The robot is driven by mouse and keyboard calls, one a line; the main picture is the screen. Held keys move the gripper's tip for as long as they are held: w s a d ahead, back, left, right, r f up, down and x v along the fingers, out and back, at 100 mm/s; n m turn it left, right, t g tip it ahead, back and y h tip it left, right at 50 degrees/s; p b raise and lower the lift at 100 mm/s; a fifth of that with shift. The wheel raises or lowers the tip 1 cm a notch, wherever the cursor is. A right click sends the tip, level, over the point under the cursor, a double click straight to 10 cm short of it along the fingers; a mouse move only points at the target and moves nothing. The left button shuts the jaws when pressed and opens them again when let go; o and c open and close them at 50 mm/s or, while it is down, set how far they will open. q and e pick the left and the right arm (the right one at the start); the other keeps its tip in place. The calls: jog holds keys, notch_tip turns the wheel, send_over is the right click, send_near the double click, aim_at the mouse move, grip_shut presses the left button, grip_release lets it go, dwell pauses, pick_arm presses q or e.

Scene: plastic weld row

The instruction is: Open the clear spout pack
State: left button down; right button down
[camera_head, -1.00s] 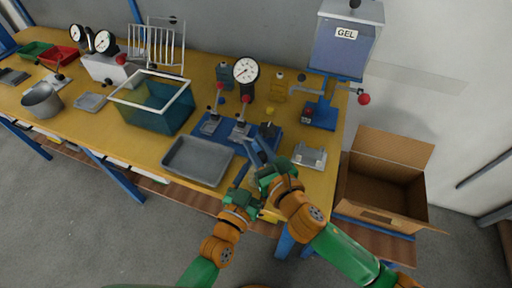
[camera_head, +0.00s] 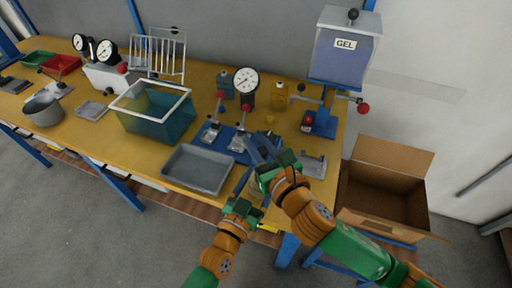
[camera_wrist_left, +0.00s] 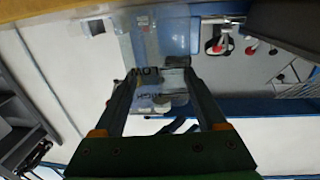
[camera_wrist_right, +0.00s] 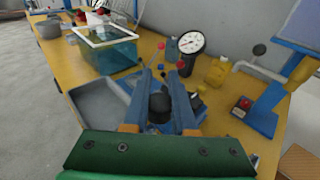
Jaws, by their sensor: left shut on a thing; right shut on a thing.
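The clear spout pack (camera_wrist_left: 145,45) shows in the left wrist view, with printed LOW and HIGH marks. My left gripper (camera_wrist_left: 160,75) is shut on it. In the head view the left gripper (camera_head: 245,178) is low in front of the bench, and the pack is hard to make out there. My right gripper (camera_head: 262,146) is just above and right of the left one. In the right wrist view its fingers (camera_wrist_right: 160,80) are shut around a dark round cap (camera_wrist_right: 160,104). Whether the cap is still joined to the spout is hidden.
A grey tray (camera_head: 198,168) lies left of the grippers. Beyond are a blue base with red-knobbed clamps (camera_head: 238,143) and a dial gauge (camera_head: 246,80). A teal bin (camera_head: 155,112) stands left, a gel dispenser (camera_head: 345,50) right. An open cardboard box (camera_head: 385,190) stands off the bench's right end.

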pick_arm(q)
grip_release()
pick_arm(e)
jog(key=shift+f+b, duration=0.35)
jog(key=shift+f, duration=0.05)
pick_arm(q)
jog(key=v, duration=1.2)
